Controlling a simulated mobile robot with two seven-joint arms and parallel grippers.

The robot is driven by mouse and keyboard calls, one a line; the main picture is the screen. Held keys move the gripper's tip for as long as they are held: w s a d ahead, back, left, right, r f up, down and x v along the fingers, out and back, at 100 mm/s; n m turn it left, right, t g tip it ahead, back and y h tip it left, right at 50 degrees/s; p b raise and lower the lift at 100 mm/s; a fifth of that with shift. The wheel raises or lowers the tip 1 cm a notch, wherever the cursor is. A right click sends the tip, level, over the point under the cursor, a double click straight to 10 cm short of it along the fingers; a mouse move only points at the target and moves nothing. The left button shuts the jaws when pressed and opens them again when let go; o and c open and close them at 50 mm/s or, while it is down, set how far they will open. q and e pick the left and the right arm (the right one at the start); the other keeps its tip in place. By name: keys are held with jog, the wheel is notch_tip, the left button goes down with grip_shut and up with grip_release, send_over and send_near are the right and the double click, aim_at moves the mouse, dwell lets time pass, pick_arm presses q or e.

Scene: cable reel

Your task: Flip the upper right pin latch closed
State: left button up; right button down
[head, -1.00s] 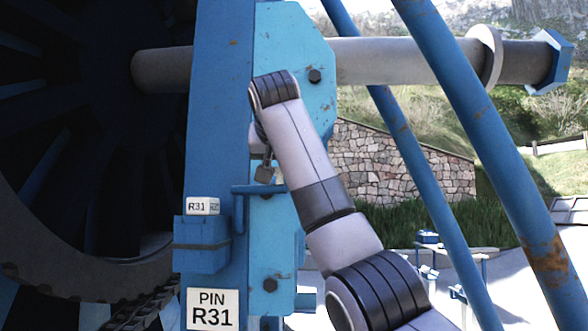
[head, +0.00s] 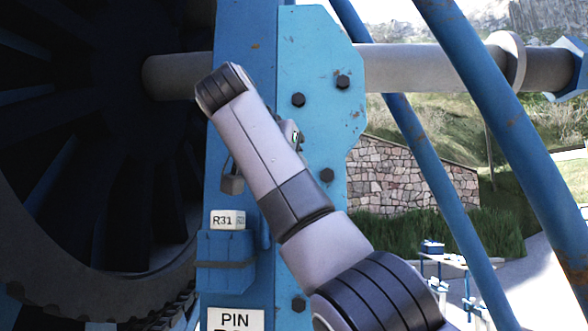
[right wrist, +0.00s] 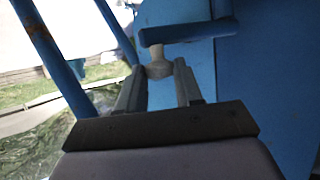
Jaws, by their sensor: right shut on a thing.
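The upper right pin latch shows in the right wrist view as a blue bar (right wrist: 188,33) with a short pale grey stem (right wrist: 158,69) below it, against a blue plate (right wrist: 260,75). My right gripper (right wrist: 160,77) has its two fingers on either side of the stem and is shut on the latch there. In the head view my right arm crosses the blue post (head: 245,40) and hides the latch and the gripper. My left gripper is in neither view.
A padlock (head: 232,181) hangs left of my arm, above a blue box (head: 226,248) and an R31 label (head: 227,220). The bolted light-blue plate (head: 320,60), a grey shaft (head: 430,68) and slanted blue struts (head: 490,90) stand to the right. The dark reel (head: 90,150) fills the left.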

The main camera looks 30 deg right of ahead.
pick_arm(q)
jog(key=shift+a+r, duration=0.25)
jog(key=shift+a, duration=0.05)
pick_arm(e)
jog(key=shift+a+r+m+g+h, duration=0.1)
jog(key=shift+a+m+g+h, duration=0.3)
jog(key=shift+a+m+g, duration=0.2)
pick_arm(q)
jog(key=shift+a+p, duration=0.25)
jog(key=shift+p, duration=0.05)
pick_arm(e)
jog(key=shift+w+a+m+g, duration=0.1)
jog(key=shift+a+m+g, duration=0.15)
jog(key=shift+m+g, duration=0.05)
jog(key=c, duration=0.8)
grip_release()
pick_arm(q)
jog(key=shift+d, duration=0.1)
pick_arm(e)
jog(key=shift+o, duration=0.2)
jog(key=shift+d, duration=0.15)
